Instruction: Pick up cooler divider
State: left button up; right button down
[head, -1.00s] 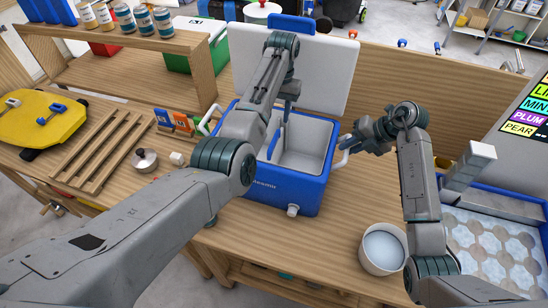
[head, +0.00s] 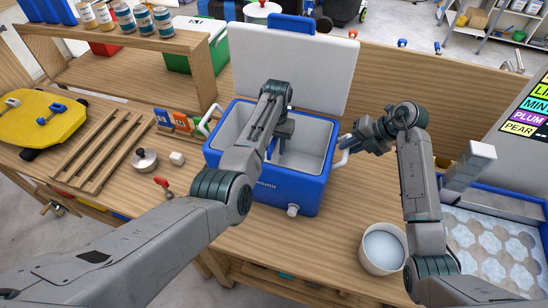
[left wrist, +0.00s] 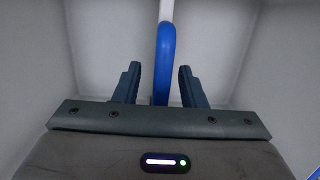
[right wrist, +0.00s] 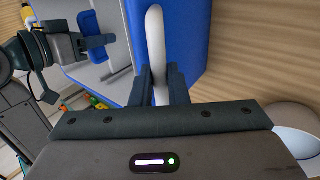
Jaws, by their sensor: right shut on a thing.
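The blue cooler (head: 280,192) stands on the bench with its white lid (head: 310,70) raised. My left gripper (head: 281,140) reaches down into it and is open. In the left wrist view the fingers stand either side of the blue-edged cooler divider (left wrist: 163,60), with a gap on each side. The divider is mostly hidden by my gripper in the head view. My right gripper (head: 352,142) is shut on the cooler's white side handle (right wrist: 156,45), at the cooler's right side.
A white bucket (head: 382,248) stands right of the cooler. A blue-rimmed ice tray (head: 480,187) is at the far right. A wooden rack (head: 100,150), a small pot (head: 145,160) and a red-handled valve (head: 165,186) lie to the left.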

pick_arm(q)
jog(key=shift+f, duration=0.5)
grip_shut()
jog(key=shift+r, duration=0.15)
notch_tip(320, 180, up, 10)
jog(key=shift+f, duration=0.1)
